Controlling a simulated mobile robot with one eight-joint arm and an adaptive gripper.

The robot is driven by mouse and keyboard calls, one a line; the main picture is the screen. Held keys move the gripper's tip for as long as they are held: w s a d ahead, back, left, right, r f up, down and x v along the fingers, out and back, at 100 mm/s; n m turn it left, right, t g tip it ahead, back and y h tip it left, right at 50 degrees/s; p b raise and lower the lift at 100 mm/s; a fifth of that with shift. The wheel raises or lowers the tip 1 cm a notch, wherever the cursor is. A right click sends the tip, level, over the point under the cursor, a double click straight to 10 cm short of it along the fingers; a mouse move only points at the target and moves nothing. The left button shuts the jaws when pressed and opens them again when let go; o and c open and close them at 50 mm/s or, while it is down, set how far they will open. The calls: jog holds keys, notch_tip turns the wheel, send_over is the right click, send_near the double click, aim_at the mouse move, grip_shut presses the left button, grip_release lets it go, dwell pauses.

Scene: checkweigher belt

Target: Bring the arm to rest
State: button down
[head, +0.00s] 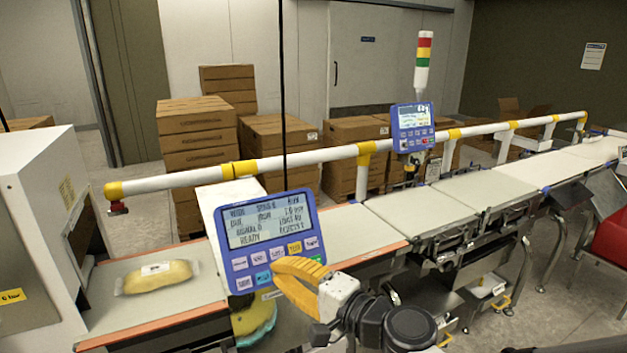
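My gripper (277,269), with yellow-orange fingers, is in front of the lower right part of the blue control panel (304,222) and points left. Its fingers run close together toward their tips, and I cannot tell whether a gap is left between them. I see nothing held in it. My arm's dark and white wrist extends from it toward the bottom right. Whether the gripper touches the panel cannot be told from this view.
A wrapped yellow loaf-like pack (158,277) lies on the left belt (110,312). A white guard rail (310,157) with yellow joints runs above the conveyor (490,202). A second panel (412,120) and signal tower (423,62) stand behind. Stacked cartons (197,135) fill the back.

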jog(key=s+d+f+n+g+h, duration=0.1)
jog(key=s+d+h, duration=0.3)
jog(key=d, duration=0.6)
jog(key=s+d+f+n+g+h, duration=0.1)
jog(key=s+d+f+n+h, duration=0.2)
jog(key=d, duration=0.7)
jog(key=s+d+f+n+g+h, duration=0.1)
jog(key=s+d+f+n+h, duration=0.2)
jog(key=s+d+h, duration=0.3)
jog(key=d+f+h, duration=0.1)
jog(key=d, duration=0.2)
jog(key=shift+s+d, duration=0.3)
jog(key=shift+d, duration=0.1)
